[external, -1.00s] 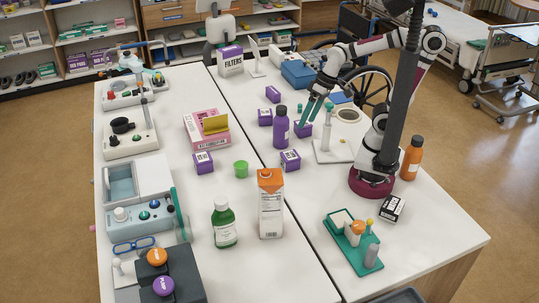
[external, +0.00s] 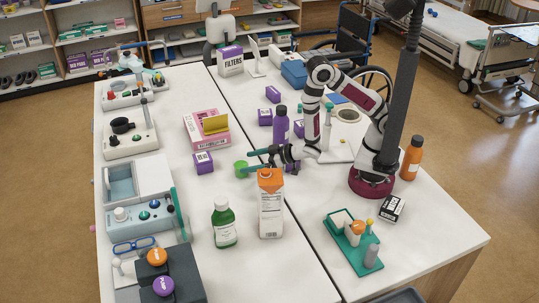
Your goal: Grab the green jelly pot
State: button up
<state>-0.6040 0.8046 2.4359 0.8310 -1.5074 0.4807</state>
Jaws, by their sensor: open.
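The small green jelly pot (external: 241,169) stands upright on the white table, left of the orange-topped carton. My gripper (external: 246,164) reaches in from the right with its two green fingers spread, one behind the pot and one in front of it. The fingers look level with the pot's upper part and partly overlap it in the view. I cannot tell whether either finger touches it. Nothing is held.
An orange-and-white carton (external: 270,208) stands close in front of my gripper. A green bottle (external: 224,226), a purple-and-white box (external: 203,162) and a purple bottle (external: 281,126) are near. A pink box (external: 206,131) stands behind.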

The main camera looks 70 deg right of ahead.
aim_at(239, 163)
jog(key=x, duration=0.7)
jog(key=c, duration=1.4)
